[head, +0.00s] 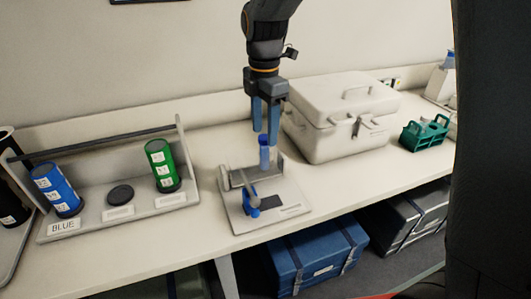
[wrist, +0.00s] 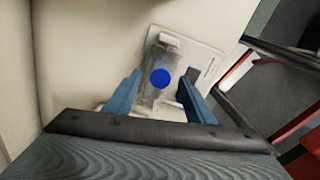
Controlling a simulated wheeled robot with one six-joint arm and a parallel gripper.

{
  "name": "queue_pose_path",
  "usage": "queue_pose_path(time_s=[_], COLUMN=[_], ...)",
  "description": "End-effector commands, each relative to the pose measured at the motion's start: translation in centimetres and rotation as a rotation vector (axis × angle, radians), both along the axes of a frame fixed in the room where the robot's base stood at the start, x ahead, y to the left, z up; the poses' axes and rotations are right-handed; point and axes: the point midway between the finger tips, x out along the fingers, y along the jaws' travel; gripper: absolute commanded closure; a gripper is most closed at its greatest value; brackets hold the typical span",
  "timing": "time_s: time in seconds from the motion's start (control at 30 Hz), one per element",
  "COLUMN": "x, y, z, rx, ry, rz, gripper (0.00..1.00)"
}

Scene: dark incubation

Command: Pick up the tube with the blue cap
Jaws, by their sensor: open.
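The tube with the blue cap (head: 264,141) stands upright at a small grey stand (head: 234,211) on the bench. In the wrist view its round blue cap (wrist: 160,78) faces the camera, between and slightly beyond the blue fingers. My gripper (head: 265,129) points down from above, open, with its fingertips close to the cap height. In the wrist view my gripper (wrist: 159,88) has one finger on each side of the cap, with gaps visible. I cannot tell how deep the fingers reach. The clear tube body is partly hidden by the cap in the wrist view.
A rack (head: 120,213) with a blue canister (head: 57,190) and a green canister (head: 162,166) stands at left. A pale lidded case (head: 325,140) sits close behind and right of the gripper. A green tube rack (head: 424,133) is further right. The bench's front edge is near the stand.

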Motion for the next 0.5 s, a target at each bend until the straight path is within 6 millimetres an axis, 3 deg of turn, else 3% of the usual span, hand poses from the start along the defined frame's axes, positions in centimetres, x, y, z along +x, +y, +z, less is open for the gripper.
queue_pose_path(time_s=[0.23, 0.5], x=[-0.2, -0.1], y=[0.0, 0.0], z=[-3.1, -3.6], rx=[-0.001, 0.000], ry=[0.004, -0.001], rz=[-0.002, -0.002], gripper=[0.51, 0.51])
